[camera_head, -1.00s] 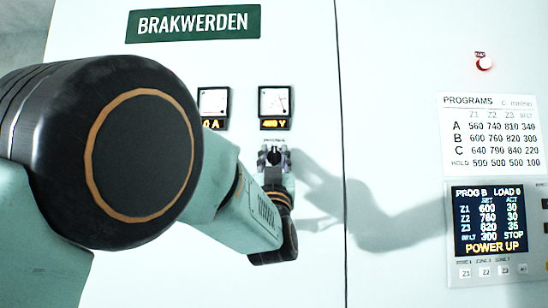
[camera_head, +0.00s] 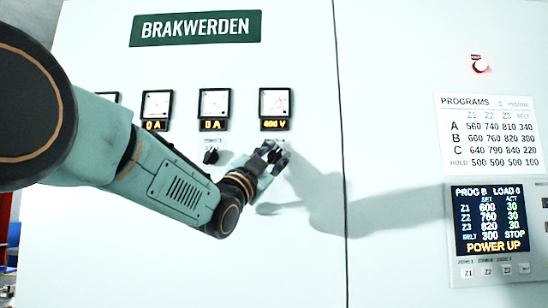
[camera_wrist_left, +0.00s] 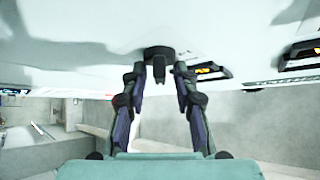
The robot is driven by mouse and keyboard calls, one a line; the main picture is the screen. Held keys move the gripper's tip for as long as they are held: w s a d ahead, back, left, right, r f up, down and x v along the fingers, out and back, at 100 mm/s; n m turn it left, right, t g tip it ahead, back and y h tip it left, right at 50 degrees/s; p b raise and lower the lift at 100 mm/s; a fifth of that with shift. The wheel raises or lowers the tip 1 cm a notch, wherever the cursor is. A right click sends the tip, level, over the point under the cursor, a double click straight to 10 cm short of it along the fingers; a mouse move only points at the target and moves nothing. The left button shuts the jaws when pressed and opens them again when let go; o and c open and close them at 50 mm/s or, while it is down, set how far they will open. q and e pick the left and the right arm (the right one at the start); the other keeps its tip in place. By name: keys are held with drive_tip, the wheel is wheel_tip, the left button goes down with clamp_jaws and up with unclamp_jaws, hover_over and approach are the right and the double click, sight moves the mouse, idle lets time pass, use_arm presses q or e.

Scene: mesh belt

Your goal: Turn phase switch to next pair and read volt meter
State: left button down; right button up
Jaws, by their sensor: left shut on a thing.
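The volt meter (camera_head: 275,103) is a white square dial in a black frame on the pale cabinet, with an amber readout that seems to read 400 V. My left gripper (camera_head: 268,153) is just below it, reaching in from the lower left. Its fingers are shut on the phase switch, which they mostly hide in the head view. In the left wrist view the phase switch (camera_wrist_left: 158,54) shows as a dark knob between the fingertips of my left gripper (camera_wrist_left: 160,72). The knob's pointer position cannot be made out. My right gripper is not in view.
Two ammeters (camera_head: 214,103) (camera_head: 157,104) reading 0 A sit left of the volt meter. Another black rotary switch (camera_head: 211,156) is close to my left wrist. A program display (camera_head: 492,220), a programs chart (camera_head: 488,135) and a red lamp (camera_head: 481,65) are at the right.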

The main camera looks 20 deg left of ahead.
use_arm(q)
drive_tip(key=shift+r+m+g+h, duration=0.15)
drive_tip(key=shift+m+g+h, duration=0.3)
drive_tip(key=shift+m, duration=0.35)
drive_tip(key=shift+h, duration=0.25)
drive_tip(key=c, duration=1.4)
unclamp_jaws()
drive_tip(key=shift+s, duration=0.1)
drive_tip(key=v, duration=0.7)
drive_tip(key=shift+s, duration=0.2)
drive_tip(key=shift+w, duration=0.1)
drive_tip(key=shift+s, duration=0.2)
